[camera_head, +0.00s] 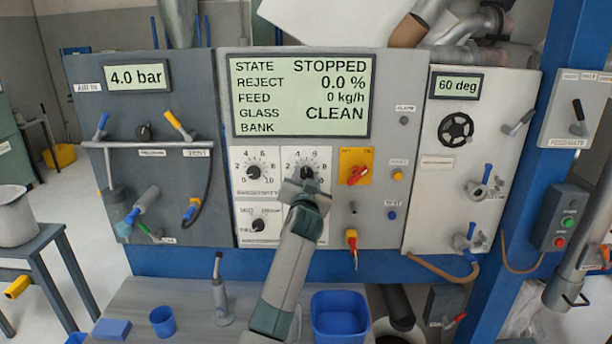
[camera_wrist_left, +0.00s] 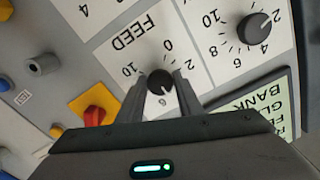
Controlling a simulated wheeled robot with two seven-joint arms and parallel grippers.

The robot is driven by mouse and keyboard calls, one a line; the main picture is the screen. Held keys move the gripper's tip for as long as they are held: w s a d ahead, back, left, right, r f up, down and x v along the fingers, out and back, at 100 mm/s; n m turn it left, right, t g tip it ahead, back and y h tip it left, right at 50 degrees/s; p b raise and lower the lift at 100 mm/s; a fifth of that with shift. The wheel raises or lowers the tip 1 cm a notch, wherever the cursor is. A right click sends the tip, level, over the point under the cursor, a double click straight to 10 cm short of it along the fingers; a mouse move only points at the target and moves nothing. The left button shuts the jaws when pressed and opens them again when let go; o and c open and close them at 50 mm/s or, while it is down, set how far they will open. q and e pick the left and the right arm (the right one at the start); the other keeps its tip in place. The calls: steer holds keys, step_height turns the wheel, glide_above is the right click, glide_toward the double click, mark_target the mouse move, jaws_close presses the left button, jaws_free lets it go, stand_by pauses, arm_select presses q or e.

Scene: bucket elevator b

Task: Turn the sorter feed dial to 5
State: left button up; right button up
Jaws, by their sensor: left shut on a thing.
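The sorter feed dial is a small black knob (camera_wrist_left: 160,80) on a white plate marked FEED (camera_wrist_left: 134,33). In the head view the knob (camera_head: 306,172) is partly hidden behind my gripper. My left gripper (camera_wrist_left: 158,88) is shut on the knob, one finger on each side. In the wrist view, which is upside down, the knob's white pointer mark points near the 6; the exact reading is hard to tell. The display (camera_head: 300,95) reads STATE STOPPED, FEED 0 kg/h and GLASS CLEAN. My right gripper is in neither view.
A similar dial (camera_head: 254,172) sits just left, with another knob (camera_head: 259,224) below it. A red switch on a yellow plate (camera_head: 356,167) sits close on the right. Below, the bench holds a blue bin (camera_head: 340,316) and a blue cup (camera_head: 162,321).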

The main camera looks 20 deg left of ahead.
arm_select(q)
steer(key=shift+m, duration=0.4)
steer(key=o, duration=1)
steer(key=shift+o, duration=0.2)
steer(key=shift+s, duration=0.1)
steer(key=shift+b+v, duration=0.45)
steer(key=shift+v, duration=0.45)
steer(key=b+v, duration=0.5)
steer(key=v, duration=1)
